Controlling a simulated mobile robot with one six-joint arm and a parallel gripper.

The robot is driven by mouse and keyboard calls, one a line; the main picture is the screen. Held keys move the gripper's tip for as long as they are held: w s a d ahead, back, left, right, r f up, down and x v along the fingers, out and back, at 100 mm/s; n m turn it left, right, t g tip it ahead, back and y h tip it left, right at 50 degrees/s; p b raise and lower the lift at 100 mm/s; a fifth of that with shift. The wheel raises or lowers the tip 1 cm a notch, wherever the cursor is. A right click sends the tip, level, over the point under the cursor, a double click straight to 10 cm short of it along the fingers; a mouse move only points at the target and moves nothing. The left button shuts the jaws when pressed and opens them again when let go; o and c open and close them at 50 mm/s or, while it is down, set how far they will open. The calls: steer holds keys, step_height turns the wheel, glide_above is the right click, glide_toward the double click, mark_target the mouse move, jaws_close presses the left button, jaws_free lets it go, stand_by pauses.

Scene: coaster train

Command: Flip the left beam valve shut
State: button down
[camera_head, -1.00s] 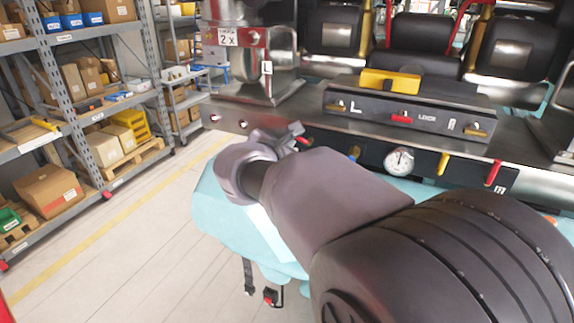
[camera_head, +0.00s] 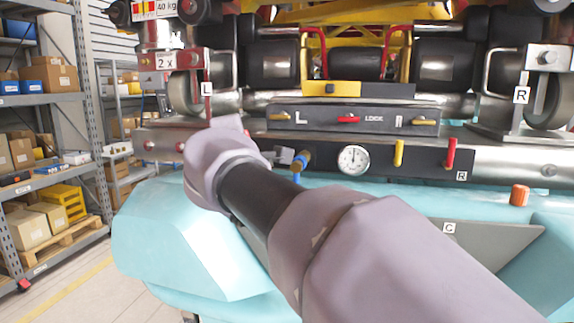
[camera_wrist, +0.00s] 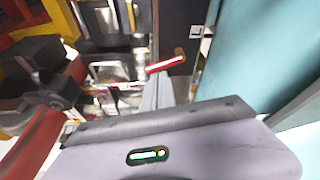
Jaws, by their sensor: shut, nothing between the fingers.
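A red lever with a brass-coloured tip (camera_wrist: 165,64) shows in the wrist view. It sits by a dark panel that has a small white letter label (camera_wrist: 196,32). My gripper (camera_wrist: 158,80) is shut and empty, its fingertips close to this lever; I cannot tell whether they touch. In the head view my gripper (camera_head: 290,158) is at the left end of the dark gauge panel (camera_head: 375,166), and my wrist hides the red lever there. A similar red lever (camera_head: 450,153) stands upright at the panel's right end, by an R label.
A blue-and-tan handle (camera_head: 299,165) is right beside my gripper. A round gauge (camera_head: 353,159) and a yellow lever (camera_head: 398,152) are farther right. A lock box (camera_head: 355,119) sits above. Pale blue bodywork (camera_head: 170,235) lies below. Shelves (camera_head: 45,150) stand at left.

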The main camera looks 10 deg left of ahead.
steer(key=shift+d+r+b, duration=0.1)
steer(key=shift+d+b, duration=0.2)
steer(key=shift+b, duration=0.1)
steer(key=shift+s+d, duration=0.1)
steer(key=shift+d, duration=0.05)
stand_by(0.5)
